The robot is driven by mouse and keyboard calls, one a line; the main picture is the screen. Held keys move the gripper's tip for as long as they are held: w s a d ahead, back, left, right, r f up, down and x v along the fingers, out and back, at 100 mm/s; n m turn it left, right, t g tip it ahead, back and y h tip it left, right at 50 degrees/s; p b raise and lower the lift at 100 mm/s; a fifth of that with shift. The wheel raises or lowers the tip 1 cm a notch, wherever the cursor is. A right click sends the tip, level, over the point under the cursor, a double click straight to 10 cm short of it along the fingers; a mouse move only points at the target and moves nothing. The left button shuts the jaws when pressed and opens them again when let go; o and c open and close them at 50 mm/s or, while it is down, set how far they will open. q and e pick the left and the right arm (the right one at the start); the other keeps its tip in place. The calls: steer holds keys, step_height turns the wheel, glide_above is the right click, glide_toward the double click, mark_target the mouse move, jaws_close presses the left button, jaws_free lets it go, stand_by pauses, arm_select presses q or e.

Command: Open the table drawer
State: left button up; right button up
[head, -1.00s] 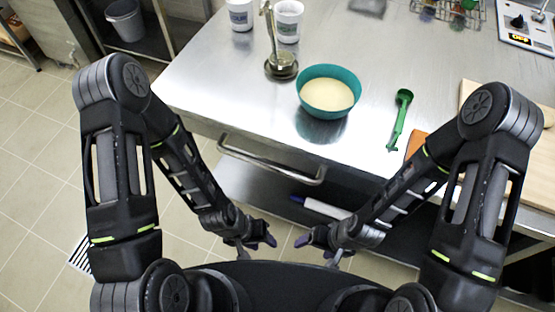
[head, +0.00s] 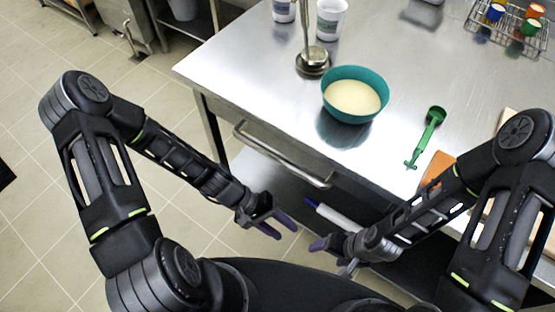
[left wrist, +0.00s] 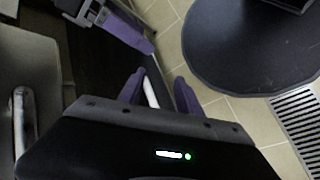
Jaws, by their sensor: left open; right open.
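The table drawer (head: 300,158) is in the front of the steel table, and its front looks flush with the table. Its bar handle (head: 280,158) runs along the front; part of the handle also shows at the left edge of the left wrist view (left wrist: 22,115). My left gripper (head: 283,226) is open and empty, in front of and below the handle, apart from it. In the left wrist view its two purple fingers (left wrist: 160,92) are spread. My right gripper (head: 335,255) is open near my base, to the right of the left one, and touches nothing I can see.
A white and purple object (head: 330,212) lies on the lower shelf.

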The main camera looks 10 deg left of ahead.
arm_select(q)
steer(key=w+a+r+n+t+h+b, duration=0.2)
steer(key=w+a+r+t+h+b, duration=0.25)
steer(key=w, duration=0.45)
steer(key=t+h+p, duration=0.1)
steer(key=t+h, duration=0.1)
steer(key=t, duration=0.1)
glide_toward(277, 159)
steer(key=shift+w+d+f, duration=0.5)
steer(key=shift+w+d, duration=0.35)
steer(key=shift+d, duration=0.1)
steer(key=p+x, duration=0.1)
steer(key=x, duration=0.6)
steer(key=shift+w+d+f, duration=0.15)
steer(key=shift+d, duration=0.2)
steer(key=shift+c, duration=0.4)
jaws_close()
